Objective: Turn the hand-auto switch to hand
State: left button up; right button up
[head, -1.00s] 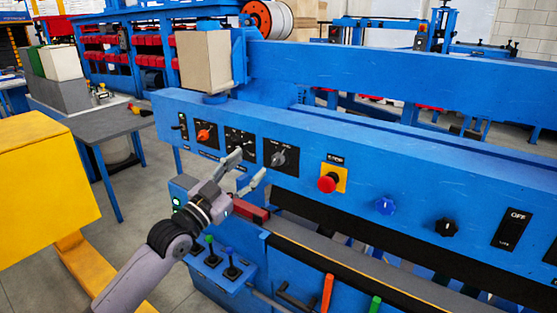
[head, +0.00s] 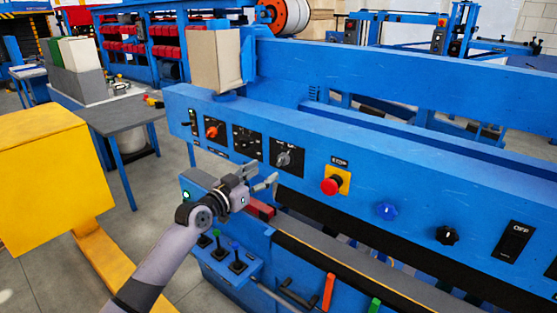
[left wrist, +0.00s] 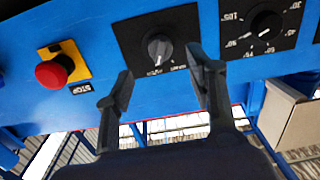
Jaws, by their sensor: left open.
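The hand-auto switch is a grey rotary knob (head: 286,158) on a black square plate on the blue panel. It also shows in the left wrist view (left wrist: 159,47), where its lettering is too small and tilted to read surely. My left gripper (head: 262,174) is open and empty, just below and left of the switch in the head view. In the left wrist view its two fingers (left wrist: 161,62) point at the panel, with the knob beyond and between their tips. The fingers look apart from the knob. My right gripper is not in view.
A red stop button (head: 331,186) on a yellow plate is right of the switch. A black dial (head: 248,142) and an orange knob (head: 212,131) are to its left. A yellow box (head: 50,180) is at the left.

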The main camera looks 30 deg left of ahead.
aim_at(278, 163)
pick_arm(q)
jog(key=w, duration=0.5)
jog(key=w+p, duration=0.1)
jog(key=w, duration=0.1)
jog(key=shift+w+d, duration=0.3)
jog(key=shift+w, duration=0.1)
jog(key=shift+c, duration=0.4)
jog(key=c, duration=1.1)
